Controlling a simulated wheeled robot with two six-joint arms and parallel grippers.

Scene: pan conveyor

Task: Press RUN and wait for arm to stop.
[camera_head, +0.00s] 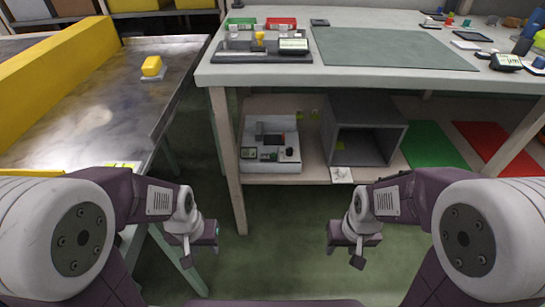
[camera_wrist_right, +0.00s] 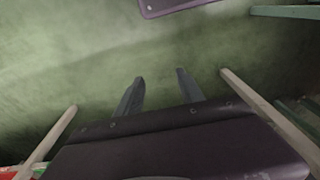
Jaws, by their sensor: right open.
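My left gripper (camera_head: 201,252) hangs over the floor in front of the bench, its fingers apart and nothing visible between them. My right gripper (camera_head: 350,252) hangs at a similar height to the right, open and empty. Its two fingers (camera_wrist_right: 160,78) show apart over bare floor in the right wrist view. No lettering for RUN is readable. A white device (camera_head: 271,163) with a small dark screen and a green part sits on the bench's lower shelf. A grey fixture (camera_head: 262,56) with a yellow knob and a small display stands on the bench top. Both grippers are away from these.
A metal table (camera_head: 110,120) with a long yellow barrier (camera_head: 55,62) and a yellow block (camera_head: 151,66) stands at left. The bench (camera_head: 300,78) carries a green-grey mat (camera_head: 390,48). An open grey box (camera_head: 365,130) sits on the shelf. Floor between the grippers is clear.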

